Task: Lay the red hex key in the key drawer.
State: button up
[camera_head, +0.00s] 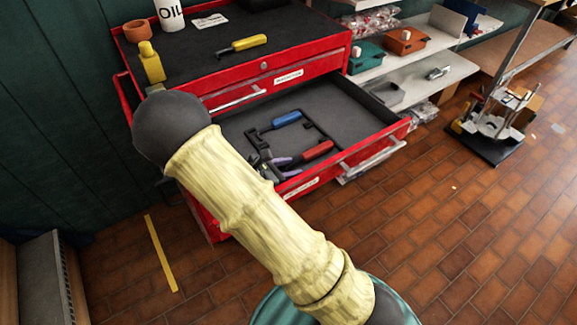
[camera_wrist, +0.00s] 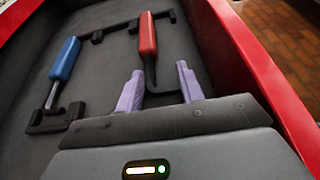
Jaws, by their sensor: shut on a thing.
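The red-handled hex key (camera_head: 317,151) is inside the open key drawer (camera_head: 345,98), low over or on its dark grey floor. In the wrist view the key (camera_wrist: 148,36) has its handle pointing away and its bent black shaft between my two purple fingertips. My gripper (camera_head: 276,165) is shut on that shaft; it also shows in the wrist view (camera_wrist: 160,88). Whether the key touches the floor is unclear. A blue-handled hex key (camera_wrist: 65,60) lies to the left in the drawer, its ends at black holders (camera_wrist: 56,118). Similar black holders (camera_wrist: 170,15) stand near the red handle.
The red drawer wall (camera_wrist: 240,60) runs close to the right of my gripper in the wrist view. The chest top (camera_head: 205,65) holds a yellow-handled tool (camera_head: 243,45), a yellow bottle (camera_head: 152,63) and a white canister (camera_head: 169,13). Shelves with boxes stand at the right.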

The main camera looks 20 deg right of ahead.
jog(key=o, duration=1.1)
jog(key=p+v, duration=0.1)
jog(key=v, duration=1.6)
jog(key=shift+s+a+r+p, duration=0.1)
jog(key=shift+a+p, duration=0.1)
jog(key=shift+p, duration=0.1)
